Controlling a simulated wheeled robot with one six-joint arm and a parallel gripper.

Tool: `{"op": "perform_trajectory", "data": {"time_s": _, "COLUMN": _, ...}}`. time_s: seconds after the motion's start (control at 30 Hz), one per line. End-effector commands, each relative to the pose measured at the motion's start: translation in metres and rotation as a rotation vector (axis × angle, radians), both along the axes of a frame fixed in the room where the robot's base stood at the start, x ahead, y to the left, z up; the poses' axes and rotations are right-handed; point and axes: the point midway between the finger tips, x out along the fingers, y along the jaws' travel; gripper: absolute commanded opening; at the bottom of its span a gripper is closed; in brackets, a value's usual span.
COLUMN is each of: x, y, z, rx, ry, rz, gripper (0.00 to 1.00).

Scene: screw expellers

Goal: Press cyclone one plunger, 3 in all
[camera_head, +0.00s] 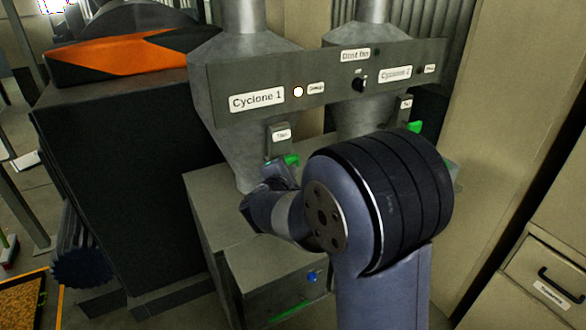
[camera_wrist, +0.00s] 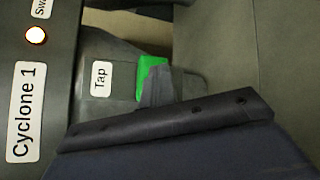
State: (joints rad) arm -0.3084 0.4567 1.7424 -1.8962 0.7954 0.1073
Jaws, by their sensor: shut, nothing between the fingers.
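The grey panel reads "Cyclone 1" (camera_head: 257,98) on its left half, above a grey cone. Below that label hangs a small box marked "Tap" (camera_head: 281,134), with the green plunger (camera_head: 291,160) at its lower end. In the wrist view the Tap box (camera_wrist: 105,78) and green plunger (camera_wrist: 150,68) lie sideways. My gripper (camera_head: 276,172) is shut and empty, close beside the plunger. In the wrist view its fingers (camera_wrist: 162,86) overlap part of the green; I cannot tell whether they touch it. A lamp (camera_head: 298,91) right of the Cyclone 1 label glows whitish.
Cyclone 2 (camera_head: 395,75) stands to the right with its own Tap box and green plunger (camera_head: 415,127), partly behind my arm. A dark knob (camera_head: 359,84) sits mid-panel. A black machine with an orange top (camera_head: 125,55) is left; a drawer cabinet (camera_head: 545,275) is right.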

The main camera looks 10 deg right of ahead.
Motion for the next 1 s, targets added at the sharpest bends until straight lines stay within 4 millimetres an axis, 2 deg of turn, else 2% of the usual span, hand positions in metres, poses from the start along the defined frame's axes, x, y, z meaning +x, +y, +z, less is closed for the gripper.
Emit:
{"op": "perform_trajectory", "data": {"time_s": 0.5, "x": -0.027, "y": -0.008, "z": -0.002, "rx": 0.001, "ry": -0.001, "rz": 0.001, "gripper": 0.00}}
{"op": "perform_trajectory", "data": {"time_s": 0.87, "x": -0.028, "y": -0.009, "z": -0.001, "rx": 0.000, "ry": 0.000, "rz": 0.001, "gripper": 0.00}}
{"op": "perform_trajectory", "data": {"time_s": 1.0, "x": -0.035, "y": -0.011, "z": -0.001, "rx": 0.000, "ry": -0.002, "rz": 0.001, "gripper": 0.00}}
